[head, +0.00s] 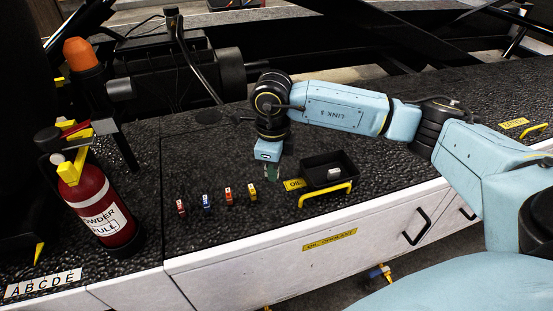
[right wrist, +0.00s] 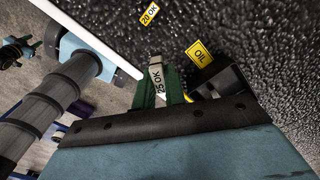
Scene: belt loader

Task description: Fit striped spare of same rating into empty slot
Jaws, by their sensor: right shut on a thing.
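My right gripper (head: 274,172) is shut on a green fuse, low over the black textured deck. Left of the gripper stand a red fuse (head: 181,207), a blue fuse (head: 206,201), an orange fuse (head: 229,196) and a yellow fuse (head: 252,189) in a row. The yellow fuse's label (right wrist: 150,13) reads "20 OK" in the right wrist view. I cannot make out an empty slot. My left gripper is not in view.
A black open tray (head: 318,180) with a yellow handle stands right of the gripper, beside a yellow "OIL" label (head: 294,184). A small pale item shows in it. A red extinguisher (head: 98,200) stands at left. The deck's front edge drops to white drawers (head: 310,255).

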